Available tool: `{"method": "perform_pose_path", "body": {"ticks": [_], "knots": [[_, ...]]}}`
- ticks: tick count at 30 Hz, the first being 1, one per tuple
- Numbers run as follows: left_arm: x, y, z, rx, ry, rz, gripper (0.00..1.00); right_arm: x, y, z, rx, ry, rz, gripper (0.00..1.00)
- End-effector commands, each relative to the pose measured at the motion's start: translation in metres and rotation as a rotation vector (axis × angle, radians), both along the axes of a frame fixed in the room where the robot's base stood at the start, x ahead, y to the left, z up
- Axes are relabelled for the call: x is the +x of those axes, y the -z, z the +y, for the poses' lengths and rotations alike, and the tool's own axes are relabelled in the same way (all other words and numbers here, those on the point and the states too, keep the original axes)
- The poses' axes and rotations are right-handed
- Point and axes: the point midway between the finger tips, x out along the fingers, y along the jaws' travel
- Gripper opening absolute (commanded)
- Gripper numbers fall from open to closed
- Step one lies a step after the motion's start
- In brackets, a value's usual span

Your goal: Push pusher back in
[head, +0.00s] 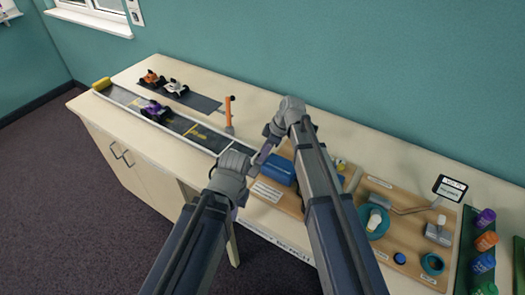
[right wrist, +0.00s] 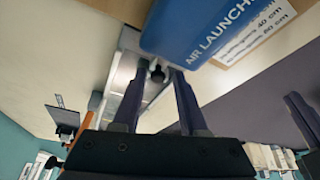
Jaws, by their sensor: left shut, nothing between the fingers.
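The blue air launcher (head: 279,169) stands on a wooden board on the bench, right beside my two grippers. It shows large in the right wrist view (right wrist: 205,32) with white lettering. The pusher, a small black knob (right wrist: 158,74), sticks out below the launcher between my right gripper's fingers. My right gripper (right wrist: 154,78) is open; its fingers lie either side of the knob, with gaps visible. In the head view my right gripper (head: 262,156) points down near the launcher's left end. My left gripper (head: 247,160) is shut and empty, close beside it. The pusher is hidden in the head view.
A track (head: 198,133) runs left along the bench with a purple car (head: 155,111) on it. Orange and white cars stand behind. An orange lever (head: 229,112) rises beside the track.

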Motion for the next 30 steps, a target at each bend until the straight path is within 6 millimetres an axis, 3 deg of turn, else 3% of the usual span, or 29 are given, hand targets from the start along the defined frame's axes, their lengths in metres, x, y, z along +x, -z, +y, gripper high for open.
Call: {"method": "perform_pose_path", "body": {"ticks": [3, 14, 30], "knots": [[0.000, 0.000, 0.000, 0.000, 0.000, 0.000, 0.00, 0.000, 0.000, 0.001, 0.001, 0.000, 0.000, 0.54], [0.000, -0.005, 0.000, 0.000, 0.000, 0.000, 0.00, 0.001, -0.005, 0.000, 0.003, 0.000, -0.002, 0.54], [0.000, -0.065, 0.000, 0.000, 0.001, 0.000, 0.00, -0.005, -0.065, -0.023, 0.002, 0.001, -0.001, 0.54]]}}
